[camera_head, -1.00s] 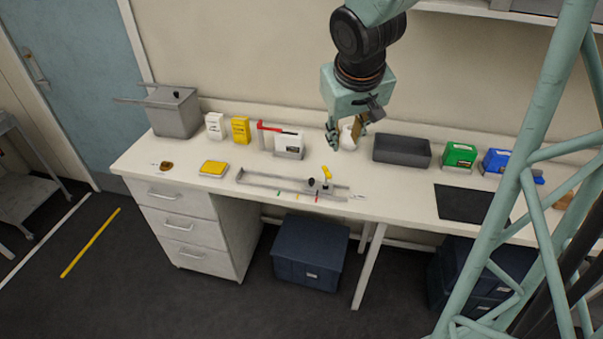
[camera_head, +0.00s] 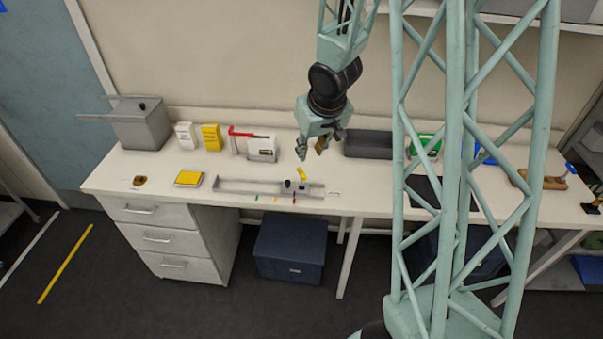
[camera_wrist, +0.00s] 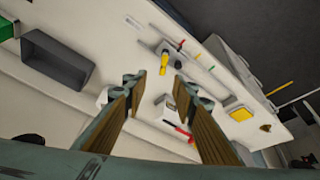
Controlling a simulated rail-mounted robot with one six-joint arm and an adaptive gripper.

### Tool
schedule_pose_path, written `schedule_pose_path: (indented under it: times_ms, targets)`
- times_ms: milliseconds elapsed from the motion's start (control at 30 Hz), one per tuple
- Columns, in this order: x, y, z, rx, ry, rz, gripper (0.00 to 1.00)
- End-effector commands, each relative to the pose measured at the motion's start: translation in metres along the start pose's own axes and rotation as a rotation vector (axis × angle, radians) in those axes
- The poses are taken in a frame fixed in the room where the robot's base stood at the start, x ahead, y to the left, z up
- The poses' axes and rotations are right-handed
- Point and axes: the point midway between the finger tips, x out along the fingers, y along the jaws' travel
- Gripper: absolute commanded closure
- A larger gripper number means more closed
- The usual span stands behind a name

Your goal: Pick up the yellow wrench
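A short yellow piece, possibly the yellow wrench (camera_head: 302,173), sticks up at the right part of a metal rail fixture (camera_head: 240,191) on the bench. It is too small in the head view to make out its shape. In the wrist view the yellow piece (camera_wrist: 163,66) shows ahead, between and beyond my fingertips. My gripper (camera_head: 312,150) hangs above the back of the bench, behind and above the fixture, pointing down. In the wrist view my gripper (camera_wrist: 160,88) has its two brown-padded fingers apart with nothing held between them.
A grey tray (camera_head: 368,145) and a green box (camera_head: 424,146) stand right of my gripper. A white device (camera_head: 262,149) with a red lever, yellow box (camera_head: 211,137), white box (camera_head: 186,136) and grey bath (camera_head: 143,128) stand left. A yellow-topped box (camera_head: 189,178) lies at front left.

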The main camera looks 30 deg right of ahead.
Motion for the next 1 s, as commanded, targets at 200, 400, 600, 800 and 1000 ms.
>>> schedule_pose_path:
  times_ms: [200, 400, 600, 800, 1000]
  targets:
    - [0.020, 0.000, 0.002, 0.008, -0.005, -0.035, 0.74]
    - [0.028, -0.001, 0.003, 0.011, -0.005, -0.049, 0.74]
    - [0.029, -0.001, 0.003, 0.011, -0.005, -0.051, 0.74]
    - [0.029, -0.001, 0.003, 0.011, -0.005, -0.050, 0.74]
    - [0.036, -0.002, 0.003, 0.012, -0.005, -0.050, 0.74]
